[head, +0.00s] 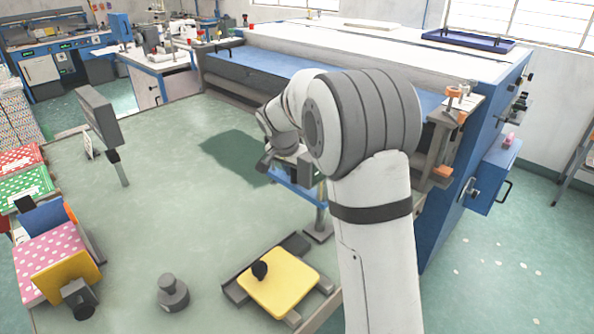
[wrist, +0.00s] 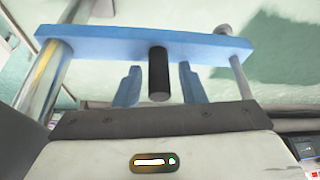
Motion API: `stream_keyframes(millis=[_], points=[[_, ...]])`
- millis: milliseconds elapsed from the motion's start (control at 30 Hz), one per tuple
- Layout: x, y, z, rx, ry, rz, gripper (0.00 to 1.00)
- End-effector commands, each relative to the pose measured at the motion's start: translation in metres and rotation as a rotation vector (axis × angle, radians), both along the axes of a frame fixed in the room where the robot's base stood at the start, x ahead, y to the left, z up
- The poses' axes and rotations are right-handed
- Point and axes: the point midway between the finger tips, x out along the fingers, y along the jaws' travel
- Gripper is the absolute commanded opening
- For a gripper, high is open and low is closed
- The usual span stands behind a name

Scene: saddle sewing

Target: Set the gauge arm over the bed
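A blue bar, which I take to be the gauge arm (head: 296,190), is partly hidden behind my arm in the head view. It stands on a metal post with a dark foot. In the wrist view the blue bar (wrist: 110,39) spans the picture, with a metal post at each side and a black cylindrical knob (wrist: 158,78) projecting from its middle. My gripper (wrist: 158,70) is open; its two blue fingers stand on either side of the knob with a visible gap each side. I cannot tell which surface is the bed; a yellow pad (head: 280,283) lies at the front.
A large blue and white machine (head: 340,50) stands behind. A grey knobbed weight (head: 172,292) stands left of the yellow pad. A screen on a post (head: 98,115) and several coloured boxes (head: 50,260) are at the left. The green table (head: 170,200) between is mostly clear.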

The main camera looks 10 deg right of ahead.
Motion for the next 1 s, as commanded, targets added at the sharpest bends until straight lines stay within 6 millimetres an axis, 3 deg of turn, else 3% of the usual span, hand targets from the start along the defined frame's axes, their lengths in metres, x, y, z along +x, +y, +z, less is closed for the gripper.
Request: stream_keyframes(millis=[433, 767, 1000], points=[[0.000, -0.001, 0.001, 0.000, 0.000, -0.001, 0.00], [0.000, -0.001, 0.001, 0.001, -0.001, -0.001, 0.00], [-0.009, 0.012, -0.004, 0.001, -0.004, 0.127, 0.00]])
